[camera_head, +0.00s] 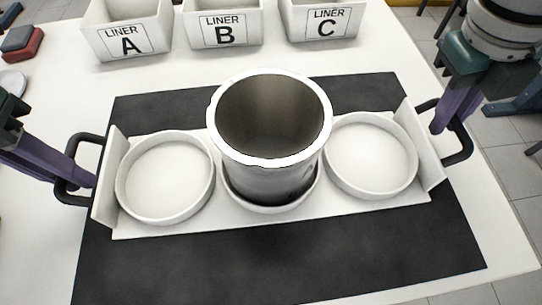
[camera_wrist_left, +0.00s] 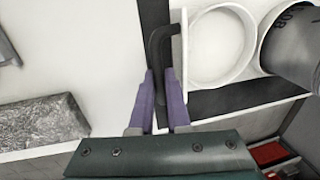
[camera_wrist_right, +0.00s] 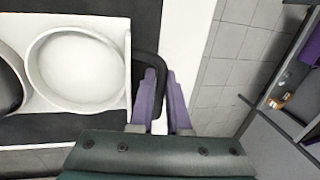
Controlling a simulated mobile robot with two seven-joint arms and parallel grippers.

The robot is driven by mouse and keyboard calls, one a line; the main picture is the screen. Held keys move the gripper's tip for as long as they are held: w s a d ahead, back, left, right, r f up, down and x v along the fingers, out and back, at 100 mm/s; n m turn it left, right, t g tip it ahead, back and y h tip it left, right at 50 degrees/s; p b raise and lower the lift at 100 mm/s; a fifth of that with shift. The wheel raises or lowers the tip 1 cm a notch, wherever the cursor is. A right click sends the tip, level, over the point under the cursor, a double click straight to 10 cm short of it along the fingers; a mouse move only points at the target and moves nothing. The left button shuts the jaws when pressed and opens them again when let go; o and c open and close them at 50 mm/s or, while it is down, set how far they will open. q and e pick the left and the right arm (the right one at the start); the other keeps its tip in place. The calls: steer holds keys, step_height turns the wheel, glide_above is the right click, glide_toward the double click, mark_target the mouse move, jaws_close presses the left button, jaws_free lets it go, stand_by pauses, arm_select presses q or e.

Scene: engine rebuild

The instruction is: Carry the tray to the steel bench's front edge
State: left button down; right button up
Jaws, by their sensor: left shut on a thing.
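The white tray (camera_head: 370,207) lies on a black mat, with a black handle at each end. A steel cylinder liner (camera_head: 270,175) stands upright in its middle round holder. The left round holder (camera_head: 165,180) and right round holder (camera_head: 371,158) are empty. My left gripper (camera_wrist_left: 160,72) is shut on the left handle (camera_head: 72,170). My right gripper (camera_wrist_right: 160,72) has its fingers either side of the right handle (camera_head: 462,140); how tightly they close on it is unclear. In the head view, the fingertips are partly hidden at the handles.
The black mat (camera_head: 290,262) lies on a white bench top (camera_head: 70,80). White bins labelled LINER A (camera_head: 125,35), LINER B (camera_head: 224,28) and LINER C (camera_head: 325,22) stand behind the tray. Tiled floor (camera_head: 505,140) shows past the bench's right edge.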

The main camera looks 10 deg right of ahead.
jaws_close()
arm_select(q)
steer(key=shift+r, duration=0.2)
arm_select(e)
steer(key=shift+r, duration=0.2)
stand_by(0.8)
